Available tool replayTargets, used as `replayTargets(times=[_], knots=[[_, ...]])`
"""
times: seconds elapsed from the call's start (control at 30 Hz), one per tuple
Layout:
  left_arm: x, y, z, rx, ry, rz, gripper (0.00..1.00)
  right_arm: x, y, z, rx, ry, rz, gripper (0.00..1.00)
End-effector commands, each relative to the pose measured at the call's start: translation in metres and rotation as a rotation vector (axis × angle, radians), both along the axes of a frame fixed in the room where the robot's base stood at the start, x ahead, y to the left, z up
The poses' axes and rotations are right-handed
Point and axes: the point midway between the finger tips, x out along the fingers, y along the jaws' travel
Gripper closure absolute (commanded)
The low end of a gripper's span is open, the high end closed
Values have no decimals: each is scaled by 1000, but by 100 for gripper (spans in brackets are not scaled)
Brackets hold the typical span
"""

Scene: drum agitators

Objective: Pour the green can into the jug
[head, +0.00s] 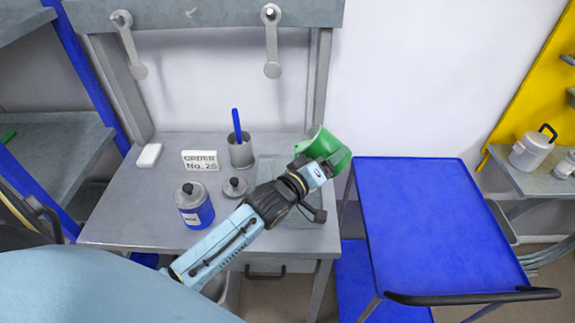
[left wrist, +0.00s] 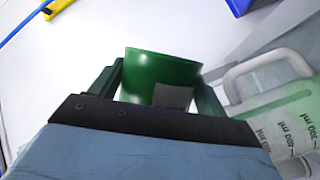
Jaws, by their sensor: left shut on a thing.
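My left gripper (head: 325,165) is shut on the green can (head: 322,143) and holds it tilted above the right side of the grey bench. In the left wrist view the can (left wrist: 163,78) sits between the two fingers (left wrist: 160,92). A clear jug (left wrist: 290,112) with a handle and ml marks shows at the right of that view, close beside the can, with green in its lower part. In the head view my arm and gripper cover much of that area, and I cannot tell whether liquid is flowing. My right gripper is not in view.
An empty blue cart (head: 430,220) stands to the right.

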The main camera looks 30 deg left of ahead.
Motion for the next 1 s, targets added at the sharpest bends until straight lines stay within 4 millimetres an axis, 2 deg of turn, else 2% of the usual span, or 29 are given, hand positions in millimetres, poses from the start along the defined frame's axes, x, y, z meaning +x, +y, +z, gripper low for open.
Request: replayTargets(times=[1.0], knots=[[0,0,-1,-62,-20,1,61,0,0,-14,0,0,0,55]])
